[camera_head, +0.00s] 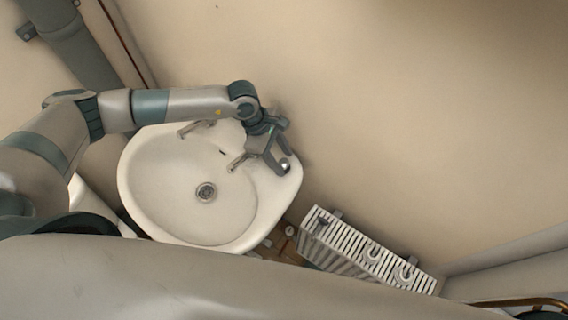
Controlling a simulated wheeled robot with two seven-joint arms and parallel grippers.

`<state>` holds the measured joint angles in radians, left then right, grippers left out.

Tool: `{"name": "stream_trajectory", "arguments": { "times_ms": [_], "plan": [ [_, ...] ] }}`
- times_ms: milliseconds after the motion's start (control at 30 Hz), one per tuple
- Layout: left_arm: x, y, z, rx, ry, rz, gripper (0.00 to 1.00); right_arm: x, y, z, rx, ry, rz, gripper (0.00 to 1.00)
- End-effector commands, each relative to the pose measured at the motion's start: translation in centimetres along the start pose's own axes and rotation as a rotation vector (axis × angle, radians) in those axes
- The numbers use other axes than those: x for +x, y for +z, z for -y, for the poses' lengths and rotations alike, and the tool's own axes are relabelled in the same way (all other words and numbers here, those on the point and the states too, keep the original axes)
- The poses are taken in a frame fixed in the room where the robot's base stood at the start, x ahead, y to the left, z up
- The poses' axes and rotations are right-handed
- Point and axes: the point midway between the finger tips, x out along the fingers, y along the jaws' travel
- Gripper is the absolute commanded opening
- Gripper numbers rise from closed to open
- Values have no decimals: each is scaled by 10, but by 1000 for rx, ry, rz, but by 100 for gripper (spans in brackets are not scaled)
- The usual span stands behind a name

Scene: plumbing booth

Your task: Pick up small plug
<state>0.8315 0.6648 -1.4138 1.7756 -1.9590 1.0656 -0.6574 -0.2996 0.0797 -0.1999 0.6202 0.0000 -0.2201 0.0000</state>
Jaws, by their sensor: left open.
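A small, shiny round piece that looks like the small plug (285,165) sits on the right rim of the white sink (150,215). My left gripper (286,163) reaches over the sink's right rim from above. Its fingers are open, with the small plug between or just by the fingertips. I cannot tell whether either finger touches it. My right gripper is not in view.
A white radiator (345,240) with a few small things on top stands to the right. The wall lies behind.

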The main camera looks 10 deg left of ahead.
Motion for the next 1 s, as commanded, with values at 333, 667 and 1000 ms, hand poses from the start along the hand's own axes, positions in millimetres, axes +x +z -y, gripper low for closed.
{"name": "stream_trajectory", "arguments": {
  "times_ms": [333, 667, 1000],
  "plan": [
    [0, 0, 0, 0, 0, 0, 0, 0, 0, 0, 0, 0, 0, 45],
    [-3, 1, 0, 1, 0, 0, 0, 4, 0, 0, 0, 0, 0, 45],
    [-36, 17, 0, 6, 4, 0, 0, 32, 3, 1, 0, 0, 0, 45]
  ]
}}
